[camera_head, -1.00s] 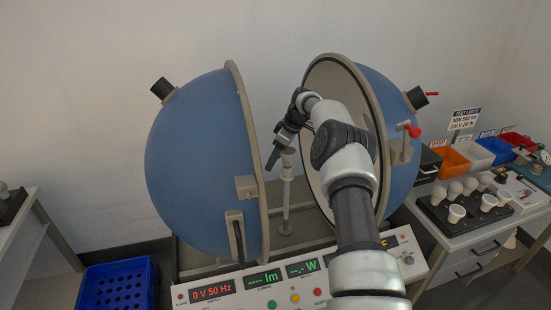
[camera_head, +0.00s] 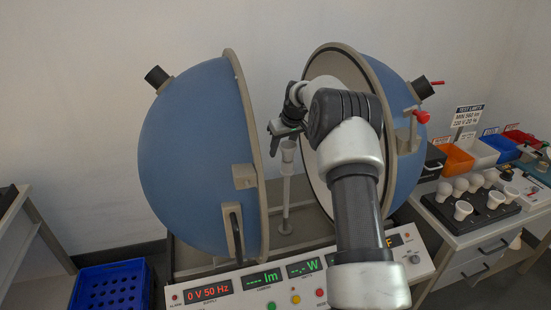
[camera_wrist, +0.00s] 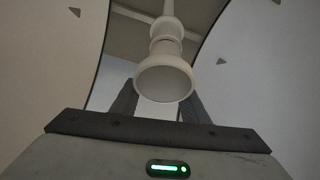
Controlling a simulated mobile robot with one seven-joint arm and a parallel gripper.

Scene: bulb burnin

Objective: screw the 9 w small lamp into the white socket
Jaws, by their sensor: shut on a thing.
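A white lamp (camera_wrist: 165,80) with a wide round face sits between the two fingers of my gripper (camera_wrist: 160,100) in the wrist view. My gripper is shut on it. Its narrow end points away from the wrist camera, in line with the white socket (camera_wrist: 167,28) on its post. In the head view the lamp (camera_head: 288,147) is upright at the top of the post (camera_head: 286,195), below my gripper (camera_head: 284,132). Lamp and socket look touching, but how far the thread is engaged cannot be seen.
Two blue sphere halves (camera_head: 200,165) stand open on either side of the post, close to my arm. The control panel (camera_head: 245,288) in front reads 0 V 50 Hz. At right, a black tray (camera_head: 468,222) holds several lamps, with coloured bins (camera_head: 457,160) behind. A blue crate (camera_head: 112,290) stands at lower left.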

